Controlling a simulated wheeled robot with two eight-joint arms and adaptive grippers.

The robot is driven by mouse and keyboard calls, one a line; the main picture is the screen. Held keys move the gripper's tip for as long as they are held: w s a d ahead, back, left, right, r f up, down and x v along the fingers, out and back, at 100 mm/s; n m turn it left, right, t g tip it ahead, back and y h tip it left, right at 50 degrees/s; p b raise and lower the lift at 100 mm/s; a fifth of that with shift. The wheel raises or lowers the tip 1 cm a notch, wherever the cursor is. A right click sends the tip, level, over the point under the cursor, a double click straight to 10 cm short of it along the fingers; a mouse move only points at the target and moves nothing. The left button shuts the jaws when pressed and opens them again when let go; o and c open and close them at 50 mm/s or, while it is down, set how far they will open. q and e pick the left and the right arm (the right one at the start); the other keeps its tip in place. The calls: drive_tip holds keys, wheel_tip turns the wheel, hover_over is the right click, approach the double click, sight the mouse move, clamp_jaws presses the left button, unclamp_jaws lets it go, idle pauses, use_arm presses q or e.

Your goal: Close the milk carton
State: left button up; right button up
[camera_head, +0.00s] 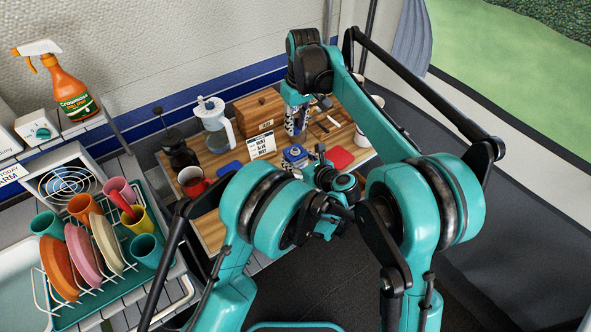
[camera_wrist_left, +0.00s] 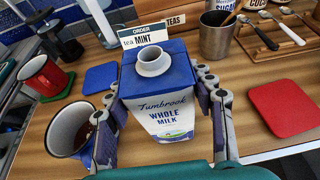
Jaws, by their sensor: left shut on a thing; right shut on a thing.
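The milk carton (camera_wrist_left: 165,110) stands upright on the wooden table, with a blue top and a white front reading "Whole Milk". Its pale round spout (camera_wrist_left: 154,62) is open, with no cap on it. The carton's blue top also shows in the head view (camera_head: 294,153). My left gripper (camera_wrist_left: 157,92) is shut on the carton, one finger on each side. My right gripper (camera_head: 296,128) points down above and behind the carton, apart from it. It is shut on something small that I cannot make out.
A dark-filled mug (camera_wrist_left: 70,128) stands close left of the carton, with a red mug (camera_wrist_left: 45,75) and blue coaster (camera_wrist_left: 101,78) behind it. A red coaster (camera_wrist_left: 283,107) lies to the right. An order card (camera_wrist_left: 146,37) and a metal cup (camera_wrist_left: 215,37) stand behind.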

drive_tip(key=shift+f, duration=2.45)
drive_tip(key=shift+f, duration=0.9)
drive_tip(key=shift+f, duration=0.6)
